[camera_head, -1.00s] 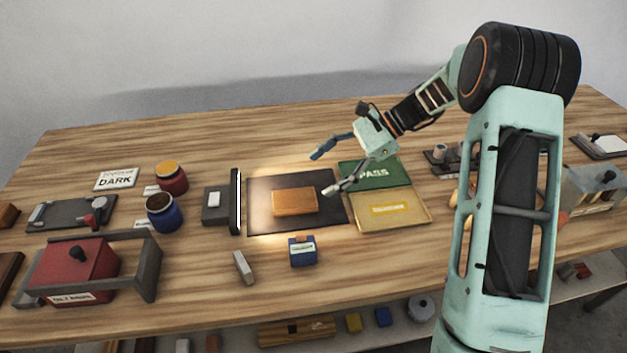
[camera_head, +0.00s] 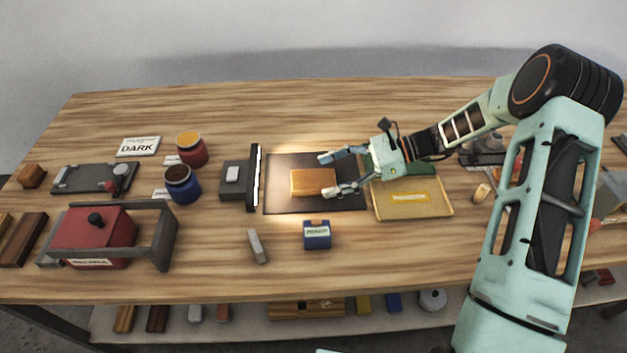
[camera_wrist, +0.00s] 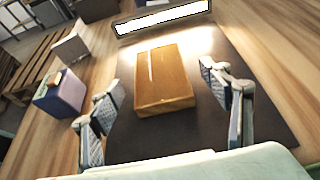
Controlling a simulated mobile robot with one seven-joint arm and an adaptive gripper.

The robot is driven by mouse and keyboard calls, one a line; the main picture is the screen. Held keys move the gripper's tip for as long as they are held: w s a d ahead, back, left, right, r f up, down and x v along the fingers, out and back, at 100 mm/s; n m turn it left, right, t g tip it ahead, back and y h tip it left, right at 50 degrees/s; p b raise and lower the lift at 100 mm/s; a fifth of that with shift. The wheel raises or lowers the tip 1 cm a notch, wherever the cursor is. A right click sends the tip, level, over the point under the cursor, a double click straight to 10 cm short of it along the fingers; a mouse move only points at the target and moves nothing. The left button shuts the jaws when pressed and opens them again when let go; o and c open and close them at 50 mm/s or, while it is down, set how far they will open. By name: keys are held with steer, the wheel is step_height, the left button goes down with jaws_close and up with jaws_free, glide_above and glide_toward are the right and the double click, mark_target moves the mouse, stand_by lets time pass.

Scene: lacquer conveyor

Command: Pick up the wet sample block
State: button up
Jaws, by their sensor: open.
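The wet sample block, an orange-brown wooden block (camera_head: 311,182) with a glossy top, lies flat on a dark mat (camera_head: 285,203) in a pool of light. My gripper (camera_head: 326,175) is open at the block's right end, with one finger toward the far side and one toward the near side. In the wrist view the block (camera_wrist: 162,80) lies ahead of and partly between the open fingers of my gripper (camera_wrist: 165,110). A pale streak of reflection shows on its top. No finger visibly touches it.
A lamp bar (camera_head: 254,178) stands at the mat's left edge. A blue box (camera_head: 317,235) and a grey block (camera_head: 257,246) stand in front. A yellow tray (camera_head: 405,211) and a green PASS tray (camera_head: 422,170) lie right. Jars (camera_head: 182,185) stand left. The back table is clear.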

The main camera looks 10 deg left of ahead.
mark_target(313, 182)
steer(key=shift+x, duration=1.4)
steer(key=shift+s, duration=0.1)
steer(key=shift+c, duration=0.6)
steer(key=c, duration=1.2)
steer(key=shift+r, duration=0.1)
